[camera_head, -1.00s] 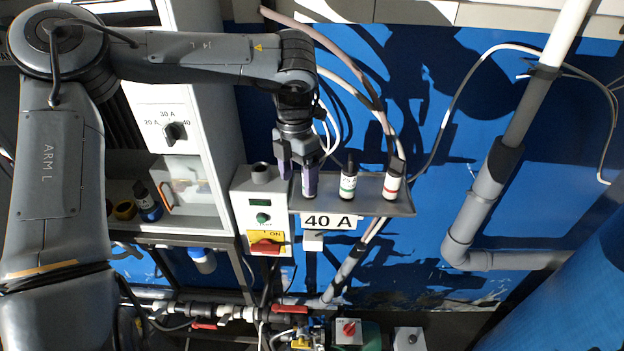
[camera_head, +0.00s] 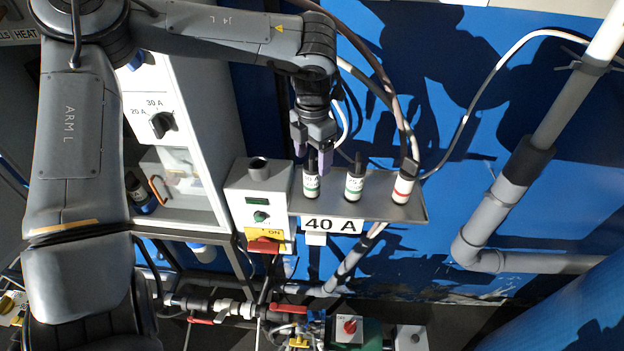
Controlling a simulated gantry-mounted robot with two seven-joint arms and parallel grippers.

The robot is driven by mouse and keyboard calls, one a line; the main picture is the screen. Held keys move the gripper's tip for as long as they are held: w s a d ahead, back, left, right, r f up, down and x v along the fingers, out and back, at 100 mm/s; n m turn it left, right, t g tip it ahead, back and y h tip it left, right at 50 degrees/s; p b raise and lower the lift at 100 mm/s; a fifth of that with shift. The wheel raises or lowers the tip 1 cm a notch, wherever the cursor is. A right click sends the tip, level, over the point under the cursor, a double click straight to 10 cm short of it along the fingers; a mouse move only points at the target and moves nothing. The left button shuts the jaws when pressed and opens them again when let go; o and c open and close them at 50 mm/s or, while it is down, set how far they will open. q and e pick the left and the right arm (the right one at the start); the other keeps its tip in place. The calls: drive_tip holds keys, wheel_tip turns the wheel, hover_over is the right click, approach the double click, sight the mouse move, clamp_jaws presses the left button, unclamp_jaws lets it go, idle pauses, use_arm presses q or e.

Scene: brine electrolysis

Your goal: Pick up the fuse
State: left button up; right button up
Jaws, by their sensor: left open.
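Three fuses, white cylinders with dark tops and coloured bands, stand upright on a grey shelf (camera_head: 380,207) with a "40 A" label. The other two fuses stand apart from the gripper. My right gripper is not in view.
A control box (camera_head: 262,205) with a green knob and a red-and-yellow switch adjoins the shelf on the left. A white cabinet with a rotary dial (camera_head: 162,124) stands further left. Cables hang behind the shelf. A grey pipe (camera_head: 487,215) runs at the right.

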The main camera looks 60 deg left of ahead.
sight(312, 170)
use_arm(q)
wheel_tip(312, 170, down, 4)
drive_tip(key=shift+a+r+p, duration=0.1)
drive_tip(key=shift+p, duration=0.65)
drive_tip(key=shift+f, duration=0.65)
drive_tip(key=shift+c, duration=0.4)
drive_tip(key=c, duration=1.2)
drive_tip(key=shift+r, duration=0.15)
